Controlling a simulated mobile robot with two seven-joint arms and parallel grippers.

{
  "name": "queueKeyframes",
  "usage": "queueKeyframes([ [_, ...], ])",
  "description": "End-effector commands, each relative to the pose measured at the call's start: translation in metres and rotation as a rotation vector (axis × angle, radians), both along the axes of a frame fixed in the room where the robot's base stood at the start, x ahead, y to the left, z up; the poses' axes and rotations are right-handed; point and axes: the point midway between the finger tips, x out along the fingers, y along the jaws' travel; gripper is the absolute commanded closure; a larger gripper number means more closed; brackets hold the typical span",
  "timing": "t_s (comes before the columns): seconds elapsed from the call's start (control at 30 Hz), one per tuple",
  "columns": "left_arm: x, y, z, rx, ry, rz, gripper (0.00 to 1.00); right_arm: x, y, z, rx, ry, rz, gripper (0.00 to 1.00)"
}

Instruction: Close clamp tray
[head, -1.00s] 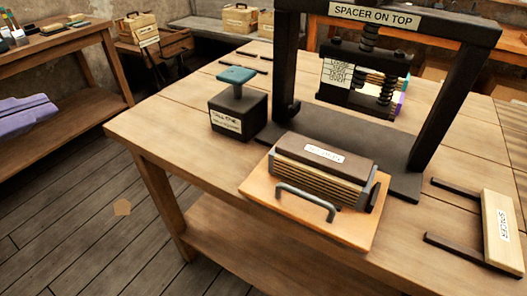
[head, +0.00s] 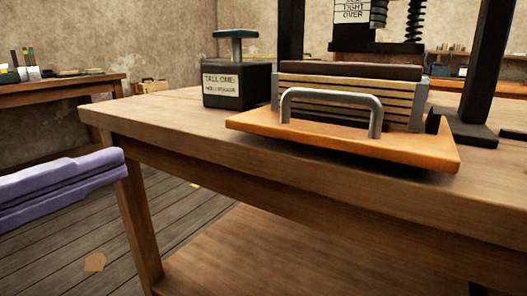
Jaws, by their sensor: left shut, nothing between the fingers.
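The clamp tray (head: 425,155) is an orange wooden board with a grey bar handle (head: 335,95) on its near side. It sits on the workbench (head: 190,125), its front reaching out past the bench's near edge. A layered stack (head: 350,82) with a dark top stands on the tray behind the handle. The dark press frame (head: 486,60) rises behind it. My left gripper (head: 118,162), purple, comes in from the left edge, low and left of the bench corner. It is shut and empty, well apart from the handle. My right gripper is not in view.
A dark block (head: 238,88) with a teal-topped knob and a label stands left of the tray. Another table (head: 60,100) with small items is at the back left. The floor between the tables is mostly clear.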

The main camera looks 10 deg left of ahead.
Motion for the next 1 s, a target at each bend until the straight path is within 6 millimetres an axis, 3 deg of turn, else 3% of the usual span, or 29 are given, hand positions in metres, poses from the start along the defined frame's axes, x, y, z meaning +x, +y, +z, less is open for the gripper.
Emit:
queueKeyframes([
  [0.6, 0.07, -0.024, 0.005, -0.001, -0.003, 0.003, 1.0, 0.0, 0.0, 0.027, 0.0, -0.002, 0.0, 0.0],
  [1.0, 0.12, -0.043, 0.003, -0.001, -0.001, 0.004, 1.0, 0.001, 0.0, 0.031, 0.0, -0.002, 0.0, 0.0],
])
